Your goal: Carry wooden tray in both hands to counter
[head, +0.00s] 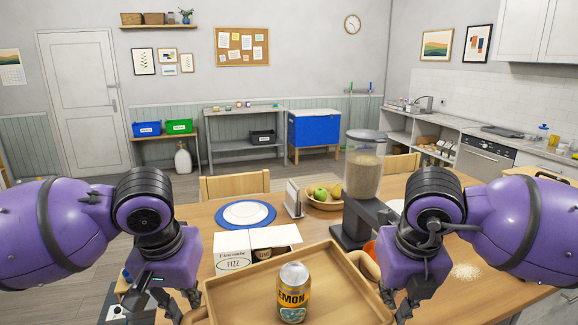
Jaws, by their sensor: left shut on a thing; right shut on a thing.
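The wooden tray (243,296) is at the bottom centre of the head view, its near part cut off by the frame edge. A yellow and grey lemon can (293,294) stands upright on it. My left gripper (184,311) is shut on the tray's left side and my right gripper (398,308) is shut on its right side. The fingertips are partly hidden. I cannot tell how far the tray is above the wooden table. A kitchen counter (458,127) runs along the right wall at the back.
Open floor (215,170) lies beyond.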

